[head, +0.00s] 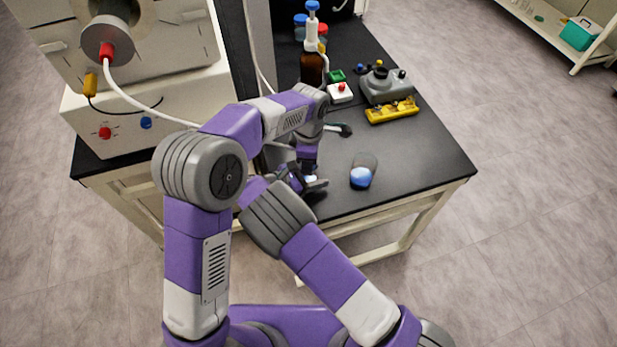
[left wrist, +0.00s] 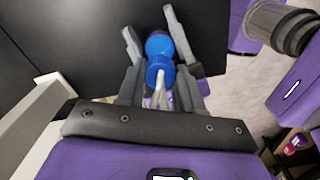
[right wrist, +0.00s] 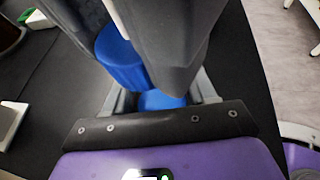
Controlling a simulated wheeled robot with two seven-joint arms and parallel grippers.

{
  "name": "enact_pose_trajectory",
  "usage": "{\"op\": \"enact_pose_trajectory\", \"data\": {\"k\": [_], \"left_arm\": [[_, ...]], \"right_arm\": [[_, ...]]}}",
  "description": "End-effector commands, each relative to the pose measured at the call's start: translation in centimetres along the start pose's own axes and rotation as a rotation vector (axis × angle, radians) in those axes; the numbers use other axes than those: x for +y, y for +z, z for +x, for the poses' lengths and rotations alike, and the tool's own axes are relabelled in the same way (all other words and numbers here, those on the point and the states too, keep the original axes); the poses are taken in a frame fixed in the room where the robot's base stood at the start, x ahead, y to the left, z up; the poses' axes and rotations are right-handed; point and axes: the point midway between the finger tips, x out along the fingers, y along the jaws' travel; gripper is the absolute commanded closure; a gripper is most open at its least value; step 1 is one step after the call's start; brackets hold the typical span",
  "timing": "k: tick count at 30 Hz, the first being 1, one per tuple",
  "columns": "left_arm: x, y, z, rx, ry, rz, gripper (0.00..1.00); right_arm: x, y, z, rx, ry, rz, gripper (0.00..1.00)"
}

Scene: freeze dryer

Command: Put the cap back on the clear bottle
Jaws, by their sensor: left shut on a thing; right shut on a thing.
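My left gripper (left wrist: 150,25) and right gripper meet low over the near edge of the dark bench, left of its middle in the head view (head: 308,180). The left wrist view has a round blue piece (left wrist: 158,43) between the fingers and a blue cap-like piece (left wrist: 160,70) closer to the palm. The right wrist view shows a ribbed blue cap (right wrist: 120,58) and a lower blue piece (right wrist: 160,100) near the palm, partly hidden by large grey fingers. Both grippers are shut on blue pieces. Which is cap and which belongs to a bottle is unclear.
A dark, clear-looking item with a blue end (head: 362,175) rests on the bench to the right. Behind are a yellow rack (head: 392,110), a grey device (head: 385,86) and a brown bottle (head: 312,68). The front right bench is clear. The dryer (head: 150,110) stands left.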

Motion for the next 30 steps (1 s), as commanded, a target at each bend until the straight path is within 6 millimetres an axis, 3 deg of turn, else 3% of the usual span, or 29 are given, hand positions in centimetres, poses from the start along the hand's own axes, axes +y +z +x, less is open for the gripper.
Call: {"op": "enact_pose_trajectory", "data": {"k": [11,12,16,24,30], "left_arm": [[0.0,0.0,0.0,-0.001,-0.001,0.056,1.0],[0.0,0.0,0.0,-0.001,-0.001,0.056,0.6],[0.0,0.0,0.0,-0.001,-0.001,0.055,0.4],[0.0,0.0,-0.1,0.0,-0.001,0.053,0.39],[0.1,-0.1,-2.6,0.0,0.004,0.052,0.39]], "right_arm": [[0.0,0.0,0.0,0.0,0.001,0.0,1.0],[0.0,0.0,0.0,0.0,0.001,0.0,1.0],[0.0,0.0,0.0,0.0,0.001,0.0,1.0],[0.0,0.0,0.0,-0.001,0.0,0.0,1.0],[0.0,0.0,0.1,0.0,-0.001,0.0,1.0]]}}
